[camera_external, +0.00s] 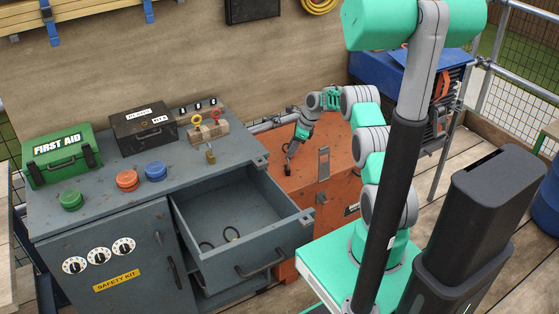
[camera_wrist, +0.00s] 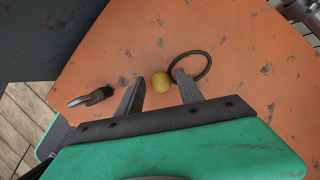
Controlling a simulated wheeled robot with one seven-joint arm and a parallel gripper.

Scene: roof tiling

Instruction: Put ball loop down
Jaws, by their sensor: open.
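The ball loop lies on the top of the orange chest (camera_external: 330,148). In the wrist view its yellow ball (camera_wrist: 160,82) sits between my two fingertips, and its black cord loop (camera_wrist: 204,72) spreads out to the right, passing behind the right fingertip. My gripper (camera_wrist: 159,88) is open, with one finger on each side of the ball and a gap visible around it. In the external view my gripper (camera_external: 289,160) points down close to the chest top, and the ball loop cannot be made out there.
An open grey drawer (camera_external: 245,200) left of the chest holds dark loops (camera_external: 231,234). The workbench (camera_external: 110,190) carries a first aid box (camera_external: 62,157), a black box (camera_external: 144,126) and coloured buttons. A metal hasp (camera_external: 323,162) is on the chest. A dark hooked piece (camera_wrist: 90,98) lies left of my fingers.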

